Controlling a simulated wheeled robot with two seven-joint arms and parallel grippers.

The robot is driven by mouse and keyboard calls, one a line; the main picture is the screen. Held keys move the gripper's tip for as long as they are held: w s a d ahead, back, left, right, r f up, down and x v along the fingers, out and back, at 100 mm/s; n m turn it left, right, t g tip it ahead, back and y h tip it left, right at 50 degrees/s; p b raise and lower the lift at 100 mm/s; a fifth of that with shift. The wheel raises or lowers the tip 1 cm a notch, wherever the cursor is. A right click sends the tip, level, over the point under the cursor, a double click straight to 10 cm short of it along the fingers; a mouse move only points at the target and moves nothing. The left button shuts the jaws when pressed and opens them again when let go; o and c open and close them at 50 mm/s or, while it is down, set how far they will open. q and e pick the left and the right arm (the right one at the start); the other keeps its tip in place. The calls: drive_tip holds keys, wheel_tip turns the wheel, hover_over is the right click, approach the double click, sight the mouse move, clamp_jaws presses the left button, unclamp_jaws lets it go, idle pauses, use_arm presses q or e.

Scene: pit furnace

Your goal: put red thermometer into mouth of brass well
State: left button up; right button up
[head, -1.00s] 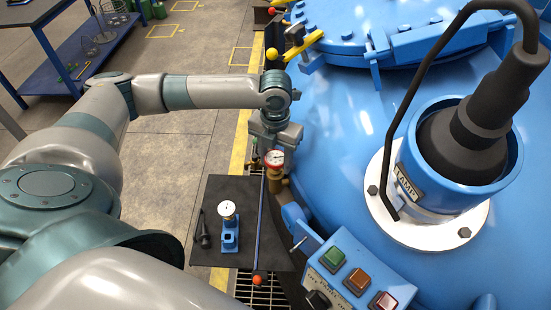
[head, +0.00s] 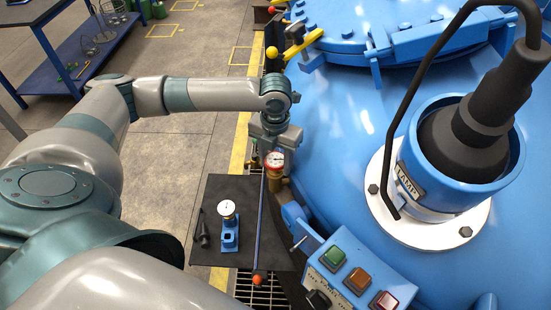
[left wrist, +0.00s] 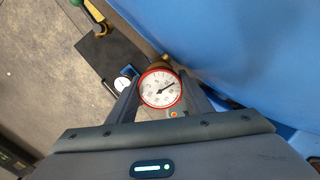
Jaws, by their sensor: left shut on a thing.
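The red thermometer (head: 274,160) has a red-rimmed white dial, also large in the left wrist view (left wrist: 160,89). My left gripper (head: 271,148) is shut on it, with its fingers on both sides just below the dial in the left wrist view (left wrist: 161,106). The brass well (head: 278,183) shows directly below the dial in the head view, on the side of the blue vessel. A bit of brass (left wrist: 155,64) also shows beyond the dial in the left wrist view. The thermometer's stem is hidden, so I cannot tell whether it is inside the well's mouth. My right gripper is out of view.
A dark shelf (head: 222,190) holds a white-dialled gauge (head: 227,209) on a blue stand (head: 230,238) and a black tool (head: 203,229). The blue vessel (head: 345,130) fills the right side. A control box with buttons (head: 357,282) stands at the lower right.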

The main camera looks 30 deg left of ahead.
use_arm(q)
drive_tip(key=o, duration=1.1)
drive_tip(key=shift+o, duration=0.4)
drive_tip(key=shift+r, duration=0.15)
drive_tip(key=shift+r, duration=0.25)
wheel_tip(320, 180, up, 17)
drive_tip(key=b, duration=0.3)
drive_tip(key=shift+s+f+b, duration=0.15)
drive_tip(key=shift+f+b, duration=0.05)
drive_tip(key=shift+b, duration=0.15)
drive_tip(key=shift+a, duration=0.1)
